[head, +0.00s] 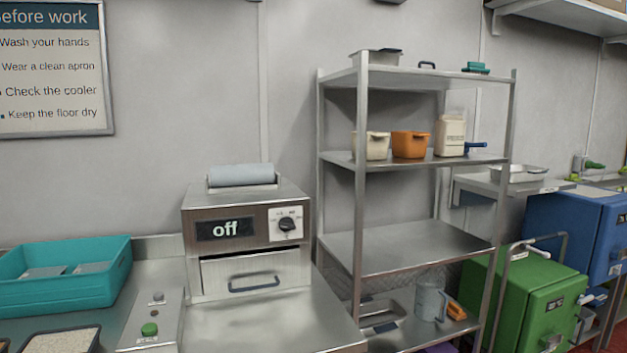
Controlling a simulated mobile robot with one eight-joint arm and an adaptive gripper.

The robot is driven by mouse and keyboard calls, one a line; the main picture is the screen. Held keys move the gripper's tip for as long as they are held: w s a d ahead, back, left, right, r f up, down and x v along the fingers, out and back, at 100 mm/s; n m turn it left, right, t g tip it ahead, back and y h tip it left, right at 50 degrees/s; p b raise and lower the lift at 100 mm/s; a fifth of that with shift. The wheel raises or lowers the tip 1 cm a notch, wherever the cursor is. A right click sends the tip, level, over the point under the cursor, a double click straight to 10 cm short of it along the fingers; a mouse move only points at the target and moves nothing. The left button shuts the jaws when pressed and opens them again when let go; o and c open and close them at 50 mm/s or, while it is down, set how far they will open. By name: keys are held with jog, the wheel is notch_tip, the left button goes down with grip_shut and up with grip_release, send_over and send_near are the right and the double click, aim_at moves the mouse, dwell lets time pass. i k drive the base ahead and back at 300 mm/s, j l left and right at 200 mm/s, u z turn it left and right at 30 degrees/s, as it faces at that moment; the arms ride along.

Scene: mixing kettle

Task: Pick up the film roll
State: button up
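The film roll (241,174) is a pale grey-blue cylinder. It lies on its side, left to right, in a low metal holder on top of a steel machine (222,258) with an "off" display. Nothing covers the roll from this view. My gripper is not in view.
The machine has a dial (286,224) and a drawer with a handle (254,284). A teal crate (62,308) stands on the counter to the left. A steel shelf rack (415,244) with tubs and a jug stands to the right. The counter right of the machine is bare.

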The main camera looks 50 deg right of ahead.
aim_at(242, 174)
jog(key=z, duration=0.85)
